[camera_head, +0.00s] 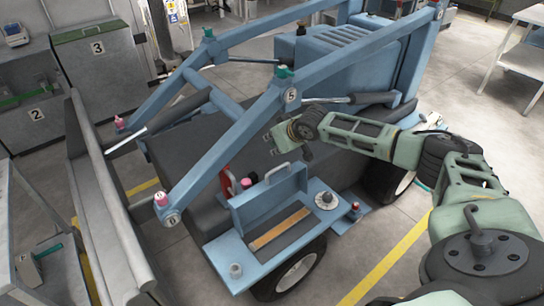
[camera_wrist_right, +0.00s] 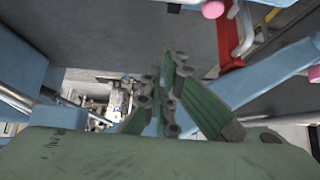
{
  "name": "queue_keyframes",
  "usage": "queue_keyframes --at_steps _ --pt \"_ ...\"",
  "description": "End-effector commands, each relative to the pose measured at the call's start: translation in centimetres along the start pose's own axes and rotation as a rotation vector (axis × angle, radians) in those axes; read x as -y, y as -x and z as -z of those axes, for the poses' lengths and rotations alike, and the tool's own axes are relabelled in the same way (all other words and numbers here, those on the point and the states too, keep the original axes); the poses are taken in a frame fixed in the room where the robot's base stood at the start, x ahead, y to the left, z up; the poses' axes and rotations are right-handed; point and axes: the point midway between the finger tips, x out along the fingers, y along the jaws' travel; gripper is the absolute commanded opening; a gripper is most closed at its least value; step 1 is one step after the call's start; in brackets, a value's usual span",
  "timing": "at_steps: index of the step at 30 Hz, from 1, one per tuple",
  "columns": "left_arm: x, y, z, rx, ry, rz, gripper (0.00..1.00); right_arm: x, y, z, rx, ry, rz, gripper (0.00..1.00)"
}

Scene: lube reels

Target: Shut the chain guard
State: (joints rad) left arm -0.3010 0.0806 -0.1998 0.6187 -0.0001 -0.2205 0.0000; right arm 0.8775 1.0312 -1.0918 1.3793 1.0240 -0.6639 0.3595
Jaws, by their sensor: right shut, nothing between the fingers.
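The chain guard (camera_head: 268,200) looks like the blue hinged lid with a grey handle (camera_head: 277,173). It stands raised at the back of an open blue compartment (camera_head: 250,262) on the machine's side. A brown strip (camera_head: 280,228) lies exposed in the compartment. My right gripper (camera_head: 284,142) is shut and empty, above and behind the raised lid, apart from it, near the machine's blue boom. Its green-padded fingers (camera_wrist_right: 168,95) show together in the right wrist view, where I cannot clearly make out the guard. My left gripper is not in view.
Blue boom arms (camera_head: 232,140) cross above the machine close to my right gripper. A round grey cap (camera_head: 325,200) and a red fitting (camera_head: 355,210) stick up right of the compartment. A red part (camera_head: 227,181) is left of the lid. Floor at the lower right is clear.

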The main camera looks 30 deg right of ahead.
Motion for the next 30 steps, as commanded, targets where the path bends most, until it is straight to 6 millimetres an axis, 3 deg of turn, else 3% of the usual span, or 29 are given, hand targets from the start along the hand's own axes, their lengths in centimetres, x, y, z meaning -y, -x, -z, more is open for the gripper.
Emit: queue_keyframes --at_steps 3,12,14,19,30 --pt "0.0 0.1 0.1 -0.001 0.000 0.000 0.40 0.1 -2.3 0.1 0.001 -0.001 -0.001 0.00" --pt "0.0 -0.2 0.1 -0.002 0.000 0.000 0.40 0.1 -6.6 0.1 -0.002 0.001 -0.002 0.00" --pt "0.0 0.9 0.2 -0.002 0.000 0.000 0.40 -0.1 -5.6 -1.0 0.003 0.005 -0.003 0.00" --pt "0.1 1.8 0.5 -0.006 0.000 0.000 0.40 -0.1 -5.1 -2.9 0.001 0.004 -0.003 0.00" --pt "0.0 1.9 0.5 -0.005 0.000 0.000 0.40 0.0 -5.0 -3.8 -0.001 0.002 -0.001 0.00"
